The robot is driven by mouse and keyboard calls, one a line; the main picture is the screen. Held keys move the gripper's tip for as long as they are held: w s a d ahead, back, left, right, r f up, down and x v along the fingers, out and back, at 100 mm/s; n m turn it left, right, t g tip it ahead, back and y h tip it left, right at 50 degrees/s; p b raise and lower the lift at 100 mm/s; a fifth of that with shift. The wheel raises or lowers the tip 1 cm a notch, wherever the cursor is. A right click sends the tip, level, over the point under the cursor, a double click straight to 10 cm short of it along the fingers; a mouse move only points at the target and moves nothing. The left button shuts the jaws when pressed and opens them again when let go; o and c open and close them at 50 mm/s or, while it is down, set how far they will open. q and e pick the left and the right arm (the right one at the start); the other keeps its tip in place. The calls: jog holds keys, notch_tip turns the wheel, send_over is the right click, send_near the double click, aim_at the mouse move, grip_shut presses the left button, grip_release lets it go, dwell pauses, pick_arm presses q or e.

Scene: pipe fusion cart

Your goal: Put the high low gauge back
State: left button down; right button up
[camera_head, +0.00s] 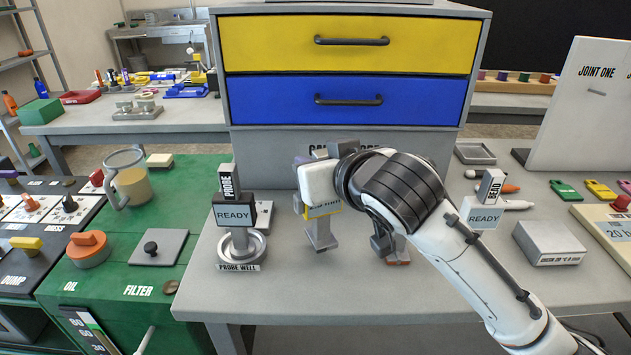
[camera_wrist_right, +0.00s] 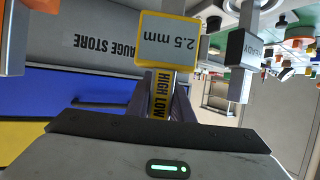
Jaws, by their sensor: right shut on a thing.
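The high low gauge (camera_wrist_right: 167,42) has a yellow-edged display reading 2.5 mm and a yellow HIGH LOW label. In the right wrist view it is gripped between the fingers of my right gripper (camera_wrist_right: 166,95). In the head view, the gauge (camera_head: 321,234) hangs below my white right wrist, its grey stem pointing down over the table. Its top is hidden by the wrist. A grey front marked GAUGE STORE (camera_wrist_right: 90,45) is behind it; in the head view my arm hides part of that lettering. I cannot tell whether the stem touches the table. My left gripper is out of view.
The probe gauge (camera_head: 234,212), showing READY, stands in the probe well to the left. Yellow (camera_head: 270,45) and blue drawers (camera_head: 270,101) are above the store. The table front is clear.

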jog(key=shift+f, duration=1.55)
jog(key=o, duration=1)
jog(key=v, duration=1.2)
